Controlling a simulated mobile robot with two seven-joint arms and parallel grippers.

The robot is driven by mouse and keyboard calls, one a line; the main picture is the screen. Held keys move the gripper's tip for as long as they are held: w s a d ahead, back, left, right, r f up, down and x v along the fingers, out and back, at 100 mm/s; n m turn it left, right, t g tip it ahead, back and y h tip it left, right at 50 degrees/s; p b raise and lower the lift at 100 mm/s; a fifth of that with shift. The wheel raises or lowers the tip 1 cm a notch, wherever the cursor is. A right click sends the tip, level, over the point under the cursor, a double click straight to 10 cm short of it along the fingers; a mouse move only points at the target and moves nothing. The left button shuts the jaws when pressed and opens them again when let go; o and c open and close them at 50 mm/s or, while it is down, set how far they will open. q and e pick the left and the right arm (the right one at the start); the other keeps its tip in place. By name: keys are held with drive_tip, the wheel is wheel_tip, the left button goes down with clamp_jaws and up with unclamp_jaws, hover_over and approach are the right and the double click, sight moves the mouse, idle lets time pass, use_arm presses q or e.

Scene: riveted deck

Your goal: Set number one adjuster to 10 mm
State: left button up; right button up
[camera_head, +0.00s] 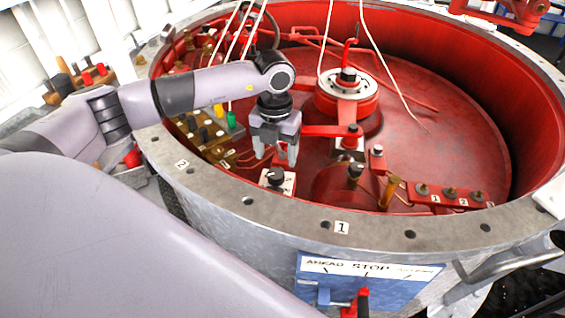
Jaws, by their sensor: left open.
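My left gripper (275,155) is open and empty, pointing down inside the round red tank (450,120). Just below its fingers is a black knob on a white dial plate (275,180); I cannot tell whether they touch. A red block (452,204) at the right carries several brass adjuster-like fittings, with small labels "1" (435,198) and "2" (463,202) on its front. The left fitting (421,188) stands near the "1". No millimetre scale is readable. My right gripper is out of view.
The tank's grey bolted rim (380,235) carries plates "1" (341,228) and "2" (182,164). A blue AHEAD/STOP panel (390,290) is in front.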

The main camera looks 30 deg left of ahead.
sight(276, 173)
use_arm(q)
drive_tip(key=f, duration=0.5)
drive_tip(key=shift+s, duration=0.2)
drive_tip(key=shift+f+p, duration=0.3)
drive_tip(key=shift+f, duration=0.35)
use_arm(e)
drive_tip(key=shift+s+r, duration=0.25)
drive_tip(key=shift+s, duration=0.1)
use_arm(q)
drive_tip(key=c, duration=1.1)
